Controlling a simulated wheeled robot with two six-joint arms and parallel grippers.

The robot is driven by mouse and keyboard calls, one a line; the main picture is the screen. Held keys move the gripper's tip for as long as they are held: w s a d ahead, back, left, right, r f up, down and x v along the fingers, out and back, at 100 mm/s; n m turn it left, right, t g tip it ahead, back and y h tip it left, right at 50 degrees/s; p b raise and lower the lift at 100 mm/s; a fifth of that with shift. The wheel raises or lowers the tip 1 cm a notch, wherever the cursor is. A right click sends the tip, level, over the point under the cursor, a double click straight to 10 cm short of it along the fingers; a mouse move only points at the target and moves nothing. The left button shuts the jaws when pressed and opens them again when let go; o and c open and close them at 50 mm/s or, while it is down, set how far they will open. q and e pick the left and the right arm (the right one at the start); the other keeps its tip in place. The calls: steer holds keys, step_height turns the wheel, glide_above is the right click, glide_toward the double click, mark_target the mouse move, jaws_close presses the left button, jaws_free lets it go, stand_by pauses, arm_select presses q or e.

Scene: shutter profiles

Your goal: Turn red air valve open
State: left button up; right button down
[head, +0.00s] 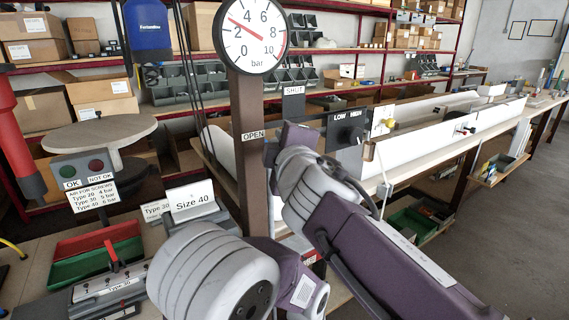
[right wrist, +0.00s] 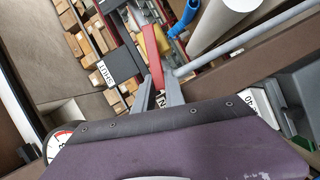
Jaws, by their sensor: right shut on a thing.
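The red valve lever (right wrist: 150,52) shows in the right wrist view, with its near end between the two grey fingers of my right gripper (right wrist: 158,88). The gripper is shut on it. In the head view my right gripper (head: 294,138) is beside the post, and the lever is hidden there. A SHUT sign (head: 293,90) stands above the gripper; it also shows in the right wrist view (right wrist: 104,69). An OPEN label (head: 253,134) is on the brown post. I cannot tell the lever's exact angle. My left gripper is not in view.
A LOW/HIGH switch panel (head: 347,134) stands close to the right. Size signs (head: 192,205), OK and NOT OK buttons (head: 84,167) and red and green trays (head: 92,250) are at left.

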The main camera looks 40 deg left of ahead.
steer(key=shift+s+f+n+t+y+b, duration=0.1)
steer(key=shift+f+n+t+y+b, duration=0.15)
steer(key=shift+f+n+b, duration=0.7)
steer(key=shift+f+n+t+y+b, duration=0.15)
steer(key=shift+n+t+b, duration=0.25)
steer(key=shift+b, duration=1.15)
steer(key=c, duration=1.4)
jaws_free()
steer(key=shift+a, duration=0.1)
steer(key=b+v, duration=0.3)
steer(key=v, duration=0.6)
